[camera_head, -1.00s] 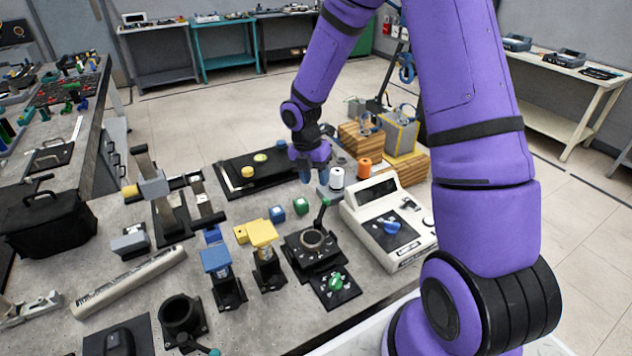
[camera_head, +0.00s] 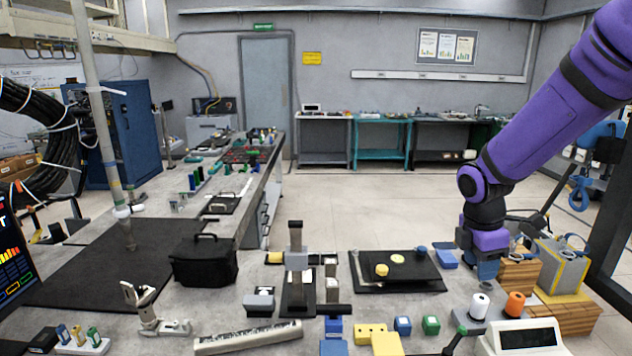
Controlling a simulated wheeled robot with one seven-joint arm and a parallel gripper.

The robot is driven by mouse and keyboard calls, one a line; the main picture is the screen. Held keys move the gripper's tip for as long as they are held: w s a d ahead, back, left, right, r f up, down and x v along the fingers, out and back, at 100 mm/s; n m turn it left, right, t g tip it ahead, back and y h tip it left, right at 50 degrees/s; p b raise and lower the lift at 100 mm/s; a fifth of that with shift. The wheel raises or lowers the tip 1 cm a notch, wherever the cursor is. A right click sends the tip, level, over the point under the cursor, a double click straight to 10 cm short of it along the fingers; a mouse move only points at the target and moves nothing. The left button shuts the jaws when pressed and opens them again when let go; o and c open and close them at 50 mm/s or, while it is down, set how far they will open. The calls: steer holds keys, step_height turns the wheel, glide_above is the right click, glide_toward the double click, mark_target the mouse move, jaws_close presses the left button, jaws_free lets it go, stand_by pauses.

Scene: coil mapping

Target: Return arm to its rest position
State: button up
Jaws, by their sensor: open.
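My purple arm comes in from the upper right in the head view. My gripper (camera_head: 487,268) points down at the right part of the bench, between the black tray and the wooden blocks. It is open, and I see nothing held in it. Its fingertips are small in the picture, and whether they touch anything below cannot be told. White (camera_head: 479,306) and orange (camera_head: 514,304) spools stand just in front of it.
Wooden blocks (camera_head: 518,274) with a grey yellow-edged box (camera_head: 562,268) stand right of the gripper. A white instrument (camera_head: 523,340) is in front. A black bag (camera_head: 204,262) and a steel stand (camera_head: 297,255) are further left.

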steer(key=s+a+r+m+t+y, duration=0.1)
steer(key=s+r+m+t, duration=0.1)
steer(key=s+r+m, duration=0.6)
steer(key=s+a+r+m+t+y, duration=0.1)
steer(key=s+r+m+t, duration=0.2)
steer(key=s+r+m, duration=0.6)
steer(key=s+m, duration=0.1)
steer(key=s, duration=0.4)
steer(key=shift+a, duration=0.3)
steer(key=shift+o, duration=0.3)
